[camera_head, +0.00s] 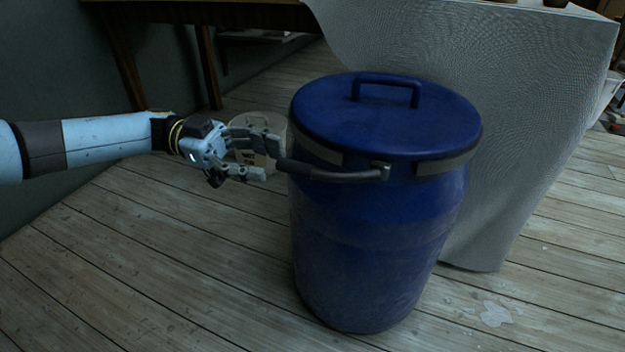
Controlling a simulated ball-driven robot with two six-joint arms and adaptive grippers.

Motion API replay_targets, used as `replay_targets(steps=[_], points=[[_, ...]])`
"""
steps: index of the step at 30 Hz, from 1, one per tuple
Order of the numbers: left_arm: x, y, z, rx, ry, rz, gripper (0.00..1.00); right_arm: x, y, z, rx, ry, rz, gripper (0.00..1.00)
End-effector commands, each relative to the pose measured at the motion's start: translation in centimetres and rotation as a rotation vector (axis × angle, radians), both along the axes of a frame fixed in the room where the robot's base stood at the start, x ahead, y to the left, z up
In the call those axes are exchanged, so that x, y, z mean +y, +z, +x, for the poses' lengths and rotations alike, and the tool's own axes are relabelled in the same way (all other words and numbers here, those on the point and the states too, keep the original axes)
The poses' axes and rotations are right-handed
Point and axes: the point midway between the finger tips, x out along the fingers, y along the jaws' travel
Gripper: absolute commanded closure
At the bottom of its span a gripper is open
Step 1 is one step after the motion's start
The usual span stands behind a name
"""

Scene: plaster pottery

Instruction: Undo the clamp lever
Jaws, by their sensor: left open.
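A blue drum (370,240) stands upright on the floor at the middle of the head view. Its blue lid (400,120) has a raised handle (388,85) and sits on the drum, with a metal clamp band (447,162) around the rim. The dark clamp lever (330,172) runs along the front left of the rim, its free end pointing left. My left gripper (272,158) is open, its fingers at the free end of the lever. I cannot tell whether they touch it. My right gripper is not in view.
A pale bucket (258,128) stands behind my left gripper. A white cloth (500,110) hangs from a table behind the drum to the right. A wooden table (215,15) stands at the back left. The plank floor (150,270) in front is clear.

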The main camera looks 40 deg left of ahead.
Motion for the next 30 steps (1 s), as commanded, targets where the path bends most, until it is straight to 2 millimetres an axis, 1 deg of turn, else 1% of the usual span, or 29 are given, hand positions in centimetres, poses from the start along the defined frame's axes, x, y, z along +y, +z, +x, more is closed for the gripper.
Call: replay_targets(steps=[1,6,9,12,17,24,25,30], points=[[-1.1,0.0,0.2,-0.003,-0.001,-0.004,0.57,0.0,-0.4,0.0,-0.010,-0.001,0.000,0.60],[-4.5,-0.2,1.0,-0.002,0.001,-0.004,0.57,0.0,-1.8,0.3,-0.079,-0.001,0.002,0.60],[-6.2,-0.2,1.4,-0.002,0.004,-0.005,0.57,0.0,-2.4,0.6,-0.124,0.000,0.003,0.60],[-7.4,-0.2,1.8,-0.001,0.003,-0.005,0.57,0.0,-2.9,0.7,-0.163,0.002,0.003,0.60],[-8.3,0.0,2.0,-0.002,0.005,-0.003,0.57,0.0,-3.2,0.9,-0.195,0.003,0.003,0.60],[-8.4,0.0,2.1,-0.002,0.005,-0.003,0.57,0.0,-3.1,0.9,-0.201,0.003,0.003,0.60],[-8.4,0.0,2.1,-0.002,0.005,-0.003,0.58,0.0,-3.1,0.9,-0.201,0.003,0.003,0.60],[-8.4,0.0,2.1,-0.002,0.005,-0.003,0.81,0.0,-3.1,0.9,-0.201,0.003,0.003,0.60]])
